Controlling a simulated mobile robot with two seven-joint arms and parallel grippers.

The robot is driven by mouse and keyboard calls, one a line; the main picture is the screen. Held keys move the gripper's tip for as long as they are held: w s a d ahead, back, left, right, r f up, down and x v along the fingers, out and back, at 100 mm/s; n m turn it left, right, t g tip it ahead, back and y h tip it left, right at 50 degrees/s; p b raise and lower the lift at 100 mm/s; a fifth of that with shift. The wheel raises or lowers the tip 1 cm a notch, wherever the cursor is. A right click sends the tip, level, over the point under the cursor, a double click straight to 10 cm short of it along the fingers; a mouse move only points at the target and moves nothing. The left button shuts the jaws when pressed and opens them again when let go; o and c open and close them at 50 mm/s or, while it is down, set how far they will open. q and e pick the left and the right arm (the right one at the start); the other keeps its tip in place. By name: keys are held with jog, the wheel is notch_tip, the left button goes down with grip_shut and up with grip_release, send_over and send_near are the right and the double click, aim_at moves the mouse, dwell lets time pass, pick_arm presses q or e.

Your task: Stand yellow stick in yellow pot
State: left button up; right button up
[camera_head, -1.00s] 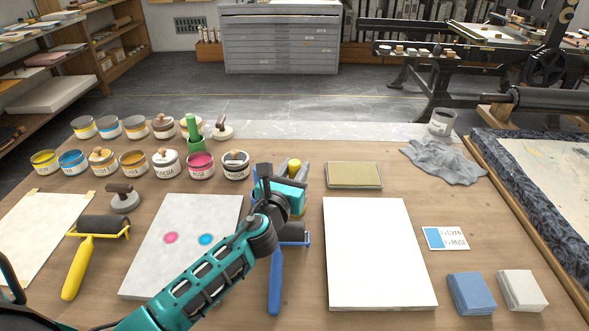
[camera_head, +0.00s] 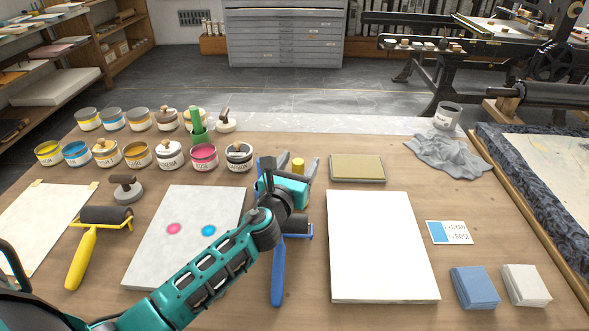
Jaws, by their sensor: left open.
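My left gripper (camera_head: 288,168) is open over the middle of the table, its fingers pointing away from me. The rounded top of a yellow, upright stick-like piece (camera_head: 298,163) shows between or just beyond the fingers. Its lower part is hidden by the gripper, so I cannot tell what it stands on or whether the fingers touch it. No separate yellow pot shows clearly; it may be hidden behind the gripper. A green stick (camera_head: 196,118) stands in a green pot (camera_head: 199,140) among the ink tins. My right gripper is out of view.
Several ink tins, including a yellow one (camera_head: 48,153), stand at the back left. A blue-handled roller (camera_head: 277,270) lies under my left wrist. A white slab (camera_head: 380,250) lies right, a grey slab (camera_head: 160,240) left. A tan block (camera_head: 357,168) stands right of the gripper.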

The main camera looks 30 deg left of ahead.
pick_arm(q)
jog(key=s, duration=0.4)
jog(key=s+d, duration=0.1)
jog(key=s, duration=0.7)
jog(key=shift+d, duration=0.3)
jog(key=shift+s, duration=0.4)
jog(key=shift+d, duration=0.1)
